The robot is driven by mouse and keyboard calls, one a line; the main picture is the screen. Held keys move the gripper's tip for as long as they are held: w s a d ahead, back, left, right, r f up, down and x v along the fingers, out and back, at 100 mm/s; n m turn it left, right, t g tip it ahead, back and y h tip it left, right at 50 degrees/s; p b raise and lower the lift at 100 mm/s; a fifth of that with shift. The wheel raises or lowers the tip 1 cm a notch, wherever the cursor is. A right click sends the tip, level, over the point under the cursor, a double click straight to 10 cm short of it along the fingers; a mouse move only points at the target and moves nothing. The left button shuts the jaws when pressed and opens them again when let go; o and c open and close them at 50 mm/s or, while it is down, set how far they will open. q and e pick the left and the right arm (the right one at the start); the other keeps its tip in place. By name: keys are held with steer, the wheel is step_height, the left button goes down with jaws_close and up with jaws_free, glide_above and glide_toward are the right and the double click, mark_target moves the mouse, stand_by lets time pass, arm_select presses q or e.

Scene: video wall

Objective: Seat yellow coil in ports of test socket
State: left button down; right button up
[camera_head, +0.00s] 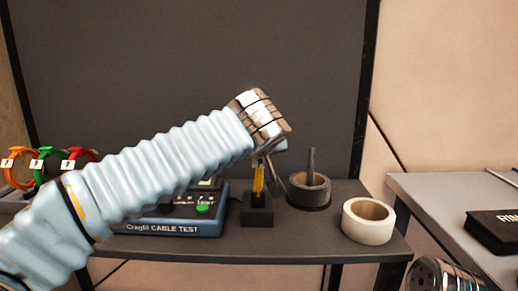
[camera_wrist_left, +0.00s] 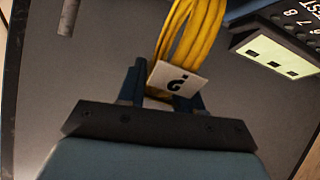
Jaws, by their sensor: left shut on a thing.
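The yellow coil (camera_head: 258,180) hangs below my left wrist. In the left wrist view, the coil (camera_wrist_left: 190,32) is a bundle of yellow cable with a white tag (camera_wrist_left: 177,79) marked with a question mark. My left gripper (camera_wrist_left: 160,85) is shut on it at the tag. In the head view, my left gripper (camera_head: 264,168) is partly hidden by its wrist. The blue cable tester (camera_head: 165,222) stands left of the coil. The tester's pale panel with several ports (camera_wrist_left: 272,60) shows at the upper right of the wrist view. My right gripper's fingers are out of sight.
A small black block (camera_head: 257,213) stands below the coil. Right of it are a dark ring with a post (camera_head: 309,190) and a white tape roll (camera_head: 368,221). Orange, green and red coils (camera_head: 48,167) are at the left. A black case (camera_head: 495,232) lies on the right table.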

arm_select(q)
steer(key=shift+f, duration=0.15)
steer(key=shift+f+b, duration=0.3)
steer(key=shift+b, duration=0.15)
steer(key=c, duration=0.7)
jaws_free()
steer(key=v, duration=1.4)
steer(key=shift+f, duration=0.1)
